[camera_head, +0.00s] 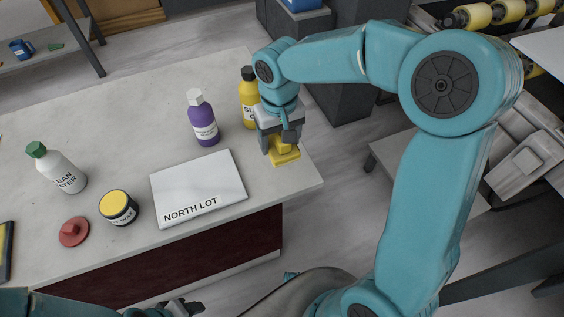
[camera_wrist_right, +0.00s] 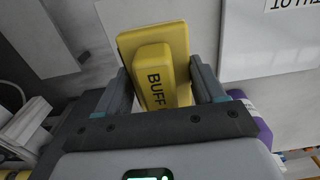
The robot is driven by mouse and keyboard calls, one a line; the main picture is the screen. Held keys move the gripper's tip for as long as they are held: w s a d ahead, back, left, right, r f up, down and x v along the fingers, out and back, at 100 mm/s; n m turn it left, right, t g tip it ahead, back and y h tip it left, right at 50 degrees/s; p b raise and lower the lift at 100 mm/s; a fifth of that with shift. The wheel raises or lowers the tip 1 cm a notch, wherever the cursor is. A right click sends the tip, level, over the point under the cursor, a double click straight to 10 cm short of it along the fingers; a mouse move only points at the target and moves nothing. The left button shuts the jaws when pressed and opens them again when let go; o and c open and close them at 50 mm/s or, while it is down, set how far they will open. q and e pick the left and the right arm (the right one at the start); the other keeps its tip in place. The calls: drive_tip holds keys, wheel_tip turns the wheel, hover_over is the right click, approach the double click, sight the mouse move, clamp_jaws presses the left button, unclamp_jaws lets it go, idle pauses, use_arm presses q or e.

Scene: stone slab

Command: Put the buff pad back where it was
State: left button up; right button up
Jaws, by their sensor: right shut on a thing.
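The yellow buff pad (camera_head: 285,156) is at the right end of the stone slab (camera_head: 262,196). My right gripper (camera_head: 281,142) points down and is shut on the pad's raised grip. In the right wrist view the pad (camera_wrist_right: 156,47) sits between both fingers (camera_wrist_right: 165,90), with the lettering "BUFF" on its grip. I cannot tell whether the pad touches the slab or hangs just above it. My left gripper (camera_head: 184,308) shows only partly at the bottom edge, away from the pad; its opening is unclear.
A white "NORTH LOT" board (camera_head: 198,187) lies left of the pad. A purple bottle (camera_head: 202,118) and a yellow bottle (camera_head: 248,98) stand behind. A wax jar (camera_head: 118,207), red lid (camera_head: 74,231) and white bottle (camera_head: 56,167) are further left. The slab's back left is clear.

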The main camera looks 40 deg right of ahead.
hover_over(279, 169)
wheel_tip(279, 169, down, 4)
drive_tip(key=shift+w+f, duration=0.15)
drive_tip(key=shift+f, duration=0.1)
wheel_tip(279, 169, down, 4)
drive_tip(key=shift+r+b, duration=0.25)
drive_tip(key=shift+b, duration=0.25)
drive_tip(key=shift+f, duration=0.4)
drive_tip(key=shift+r, duration=0.1)
drive_tip(key=o, duration=1)
drive_tip(key=shift+f, duration=0.2)
drive_tip(key=shift+r, duration=0.1)
